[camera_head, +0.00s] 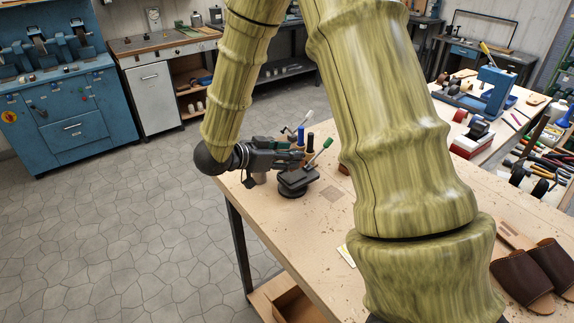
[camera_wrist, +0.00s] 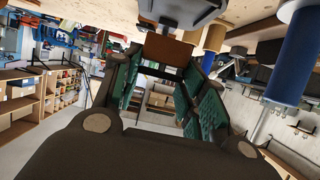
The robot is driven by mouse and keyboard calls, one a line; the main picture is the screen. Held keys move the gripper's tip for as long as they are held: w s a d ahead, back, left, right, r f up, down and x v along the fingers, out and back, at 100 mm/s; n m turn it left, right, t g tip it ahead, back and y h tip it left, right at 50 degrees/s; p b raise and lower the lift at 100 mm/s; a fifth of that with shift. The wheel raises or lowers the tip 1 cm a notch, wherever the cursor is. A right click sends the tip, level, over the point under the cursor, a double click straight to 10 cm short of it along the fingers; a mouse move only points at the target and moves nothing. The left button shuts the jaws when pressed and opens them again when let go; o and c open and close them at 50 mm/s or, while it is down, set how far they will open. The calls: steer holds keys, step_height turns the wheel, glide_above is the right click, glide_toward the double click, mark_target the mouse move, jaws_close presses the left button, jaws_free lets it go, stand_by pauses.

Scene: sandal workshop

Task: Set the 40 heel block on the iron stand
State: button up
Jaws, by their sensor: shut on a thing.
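The dark iron stand (camera_head: 296,181) stands on the bench just below the fingertips. In the wrist view, which appears upside down, the stand (camera_wrist: 184,10) lies right against the block's edge in the picture. I cannot tell whether they touch.
Upright tools with blue (camera_head: 309,142) and green (camera_head: 324,145) handles stand close behind the stand. The wooden workbench (camera_head: 285,222) has clear space in front of it. Brown sandals (camera_head: 527,272) lie at the right, and tools and a blue machine (camera_head: 490,92) are farther back.

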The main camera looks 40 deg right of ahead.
steer(key=shift+f+p, duration=0.35)
steer(key=shift+f, duration=1.55)
steer(key=o, duration=1.1)
steer(key=shift+f, duration=0.1)
steer(key=b+v, duration=0.2)
steer(key=v, duration=1)
steer(key=shift+b, duration=0.35)
